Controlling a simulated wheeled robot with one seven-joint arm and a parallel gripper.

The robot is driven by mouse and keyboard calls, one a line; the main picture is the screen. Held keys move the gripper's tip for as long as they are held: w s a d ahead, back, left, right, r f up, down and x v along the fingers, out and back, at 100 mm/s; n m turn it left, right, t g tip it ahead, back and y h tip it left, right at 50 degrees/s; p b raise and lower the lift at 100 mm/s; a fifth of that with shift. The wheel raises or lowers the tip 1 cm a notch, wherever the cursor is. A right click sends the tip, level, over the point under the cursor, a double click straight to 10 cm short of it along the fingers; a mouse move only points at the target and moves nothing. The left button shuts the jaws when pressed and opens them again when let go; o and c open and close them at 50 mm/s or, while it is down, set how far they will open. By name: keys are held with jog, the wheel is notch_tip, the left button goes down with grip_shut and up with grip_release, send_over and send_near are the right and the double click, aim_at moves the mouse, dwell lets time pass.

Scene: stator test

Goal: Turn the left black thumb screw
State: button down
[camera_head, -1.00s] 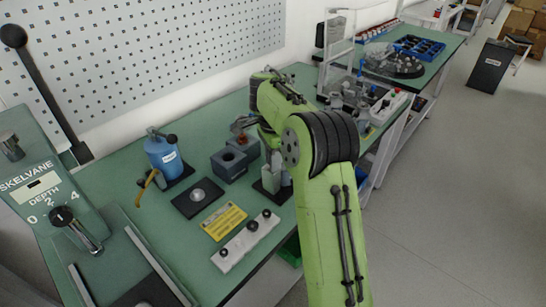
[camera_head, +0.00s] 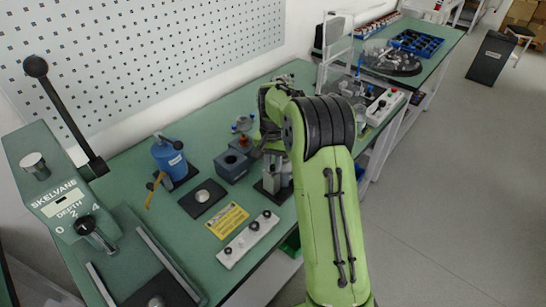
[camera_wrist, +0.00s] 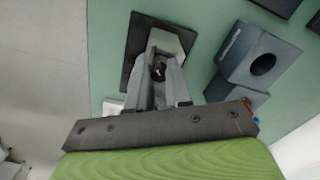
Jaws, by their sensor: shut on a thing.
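A small black thumb screw (camera_wrist: 158,71) shows between the grey fingers of my gripper (camera_wrist: 160,80) in the wrist view. The fingers are shut on it. It sits at a grey fixture on a black base plate (camera_wrist: 137,40). In the head view the black base (camera_head: 282,194) stands near the table's front edge, with my gripper (camera_head: 276,172) over it. My arm hides most of the fixture there. I cannot make out a second thumb screw.
A dark block with a round hole (camera_head: 231,165) stands just left of the fixture; it also shows in the wrist view (camera_wrist: 240,60).

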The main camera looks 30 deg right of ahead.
aim_at(273, 166)
jog(key=n+p, duration=0.2)
jog(key=n, duration=0.2)
jog(key=shift+r+n, duration=0.1)
jog(key=shift+n, duration=0.2)
jog(key=shift+n+p, duration=0.8)
jog(key=shift+n, duration=1.5)
jog(key=c, duration=1)
grip_release()
notch_tip(273, 166, up, 8)
jog(key=p, duration=0.6)
